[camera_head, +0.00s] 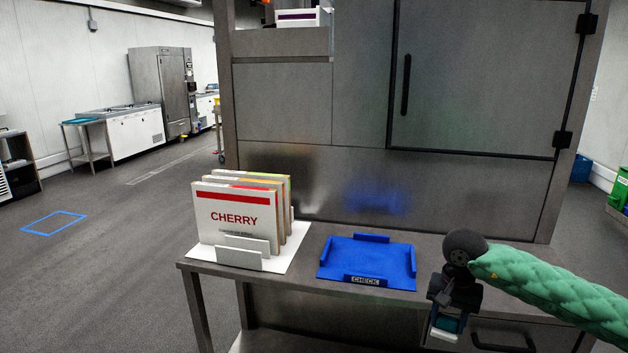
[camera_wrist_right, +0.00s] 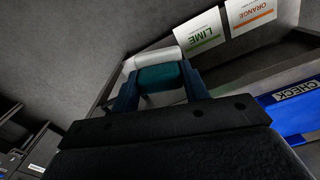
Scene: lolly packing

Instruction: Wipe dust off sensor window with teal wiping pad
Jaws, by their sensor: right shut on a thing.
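My right gripper (camera_head: 447,318) hangs downward at the front right of the steel table in the head view. It is shut on the teal wiping pad (camera_head: 443,335), whose pale lower edge sticks out below the fingers. In the right wrist view the pad (camera_wrist_right: 161,76) sits between the two dark fingers of the gripper (camera_wrist_right: 160,88), with its whitish end pointing away from the palm. The pad appears to be held clear of the table. I cannot make out the sensor window or any dust in either view. My left gripper is not in view.
The steel table (camera_head: 305,270) carries a blue CHECK tray (camera_head: 330,273), empty, and a white holder (camera_head: 283,262) with several cards, CHERRY (camera_head: 235,217) in front. A steel cabinet (camera_head: 470,80) with a black handle rises behind. Open floor lies to the left.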

